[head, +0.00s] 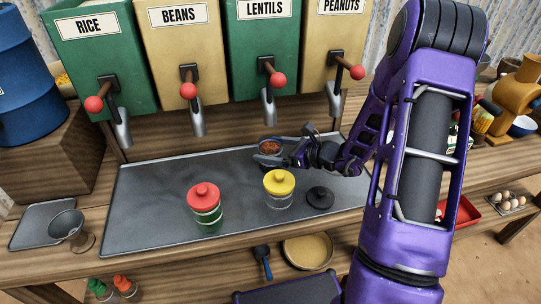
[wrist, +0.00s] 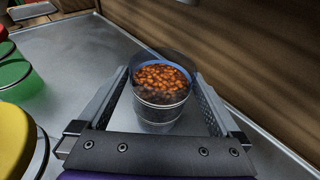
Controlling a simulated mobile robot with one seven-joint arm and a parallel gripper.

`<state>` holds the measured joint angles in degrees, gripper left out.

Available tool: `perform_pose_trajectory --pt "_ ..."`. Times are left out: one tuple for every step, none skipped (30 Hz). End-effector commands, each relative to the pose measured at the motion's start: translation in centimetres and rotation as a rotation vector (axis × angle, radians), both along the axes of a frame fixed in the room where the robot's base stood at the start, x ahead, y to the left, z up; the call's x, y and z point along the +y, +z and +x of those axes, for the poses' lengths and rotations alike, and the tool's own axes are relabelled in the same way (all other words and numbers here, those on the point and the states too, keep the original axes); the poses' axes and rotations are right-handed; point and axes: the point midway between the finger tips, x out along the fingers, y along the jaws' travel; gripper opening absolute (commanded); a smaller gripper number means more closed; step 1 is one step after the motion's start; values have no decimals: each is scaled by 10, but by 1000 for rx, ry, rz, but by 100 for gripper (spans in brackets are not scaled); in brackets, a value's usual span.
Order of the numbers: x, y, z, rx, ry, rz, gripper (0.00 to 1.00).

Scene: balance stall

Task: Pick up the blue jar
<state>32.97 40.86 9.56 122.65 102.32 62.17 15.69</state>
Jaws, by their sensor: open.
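The blue jar (wrist: 163,108) stands open on the metal counter, with a blue rim, clear sides and reddish-brown beans inside. In the head view the jar (head: 269,149) is at the back of the counter, partly hidden by my gripper (head: 272,151). In the wrist view my gripper (wrist: 162,78) is open, with one finger on each side of the jar. The jar sits between the fingers; I cannot tell whether either finger touches it.
A red-lidded jar (head: 204,204), a yellow-lidded jar (head: 279,188) and a loose black lid (head: 320,197) stand in front on the metal counter (head: 150,213). Dispensers with red-knobbed levers and metal spouts hang behind. A metal scoop cup (head: 68,226) is at left.

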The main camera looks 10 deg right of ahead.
Motion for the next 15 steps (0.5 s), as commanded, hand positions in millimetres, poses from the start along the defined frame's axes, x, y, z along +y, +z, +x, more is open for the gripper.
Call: perform_pose_trajectory --pt "6 -3 6 0 4 2 100" --pt "10 -4 10 0 4 2 100" --pt "14 -6 14 0 4 2 100" --pt "17 -7 17 -1 4 1 100" --pt "19 -8 20 0 3 1 100" --pt "22 -9 22 0 2 1 100" --pt "23 -9 23 1 2 1 100" --pt "23 -10 24 1 1 1 100" --pt "23 -10 24 1 1 1 100" --pt "23 -9 24 1 1 1 100" --pt "23 -9 24 0 0 0 100" --pt "23 -9 24 0 1 0 100" --pt "23 -9 24 0 1 0 100" --pt "23 -9 24 0 1 0 96" --pt "23 -9 24 0 1 0 89"
